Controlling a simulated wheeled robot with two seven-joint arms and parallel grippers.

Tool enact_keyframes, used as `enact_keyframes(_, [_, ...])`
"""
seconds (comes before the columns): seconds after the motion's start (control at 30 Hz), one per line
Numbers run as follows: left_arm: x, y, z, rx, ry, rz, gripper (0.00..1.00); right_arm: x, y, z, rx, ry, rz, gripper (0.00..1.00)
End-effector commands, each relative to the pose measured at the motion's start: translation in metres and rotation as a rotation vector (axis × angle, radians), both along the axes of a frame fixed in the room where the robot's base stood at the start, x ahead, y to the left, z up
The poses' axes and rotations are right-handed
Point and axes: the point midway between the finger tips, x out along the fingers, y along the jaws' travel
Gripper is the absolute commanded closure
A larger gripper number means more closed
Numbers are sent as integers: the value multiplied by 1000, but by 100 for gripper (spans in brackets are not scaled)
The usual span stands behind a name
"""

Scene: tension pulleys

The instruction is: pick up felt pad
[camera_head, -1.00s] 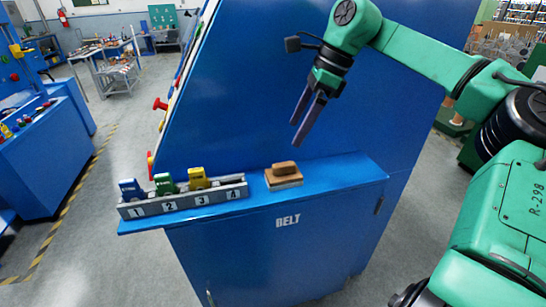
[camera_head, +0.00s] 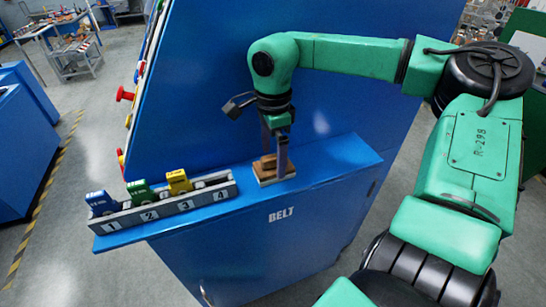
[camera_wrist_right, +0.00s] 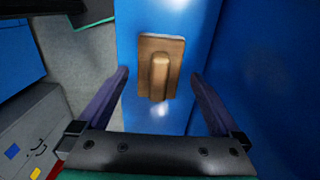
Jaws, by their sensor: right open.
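The felt pad (camera_head: 263,165) is a small brown block with a raised grip, lying on a thin pale base on the blue ledge (camera_head: 335,160) marked BELT. In the right wrist view the felt pad (camera_wrist_right: 160,77) shows from above as a tan plate with a rounded bar along its middle. My right gripper (camera_head: 276,160) points down at the pad, its fingers overlapping it in the head view. In the right wrist view the right gripper (camera_wrist_right: 160,74) is open, one finger to each side of the pad, nothing held. Any contact cannot be told. My left gripper is not in view.
A grey numbered rack (camera_head: 165,212) holds blue (camera_head: 101,203), green (camera_head: 142,192) and yellow (camera_head: 178,182) blocks, left of the pad. The cabinet's tall blue panel (camera_head: 200,110) rises behind the ledge. The ledge right of the pad is clear.

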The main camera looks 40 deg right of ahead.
Motion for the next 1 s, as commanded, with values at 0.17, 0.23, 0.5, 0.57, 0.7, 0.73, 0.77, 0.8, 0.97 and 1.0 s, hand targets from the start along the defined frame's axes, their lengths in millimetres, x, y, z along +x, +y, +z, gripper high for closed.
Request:
enact_keyframes(0.17, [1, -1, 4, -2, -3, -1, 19, 0, 0, -13, 1, -1, -2, 0])
enact_keyframes(0.23, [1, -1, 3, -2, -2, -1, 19, 0, 0, -13, 0, -2, -2, 0])
enact_keyframes(0.5, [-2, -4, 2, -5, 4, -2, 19, 0, 0, -13, 1, -1, -2, 84])
enact_keyframes(0.57, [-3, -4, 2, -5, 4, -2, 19, 0, 0, -13, 0, -2, -1, 86])
enact_keyframes(0.7, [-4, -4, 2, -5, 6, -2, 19, 0, 0, -12, 0, -2, -1, 86])
enact_keyframes(0.73, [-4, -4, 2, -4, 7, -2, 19, 0, 0, -12, 0, -2, -1, 86])
enact_keyframes(0.77, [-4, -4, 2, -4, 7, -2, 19, 0, 0, -11, 0, -2, -2, 87])
enact_keyframes(0.8, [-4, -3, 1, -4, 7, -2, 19, 0, 0, -10, 0, -2, -2, 87])
enact_keyframes(0.97, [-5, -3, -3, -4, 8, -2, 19, 1, -1, 7, -1, -6, -1, 87])
enact_keyframes(1.0, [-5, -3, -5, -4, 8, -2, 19, 1, -1, 15, -2, -7, -2, 87])
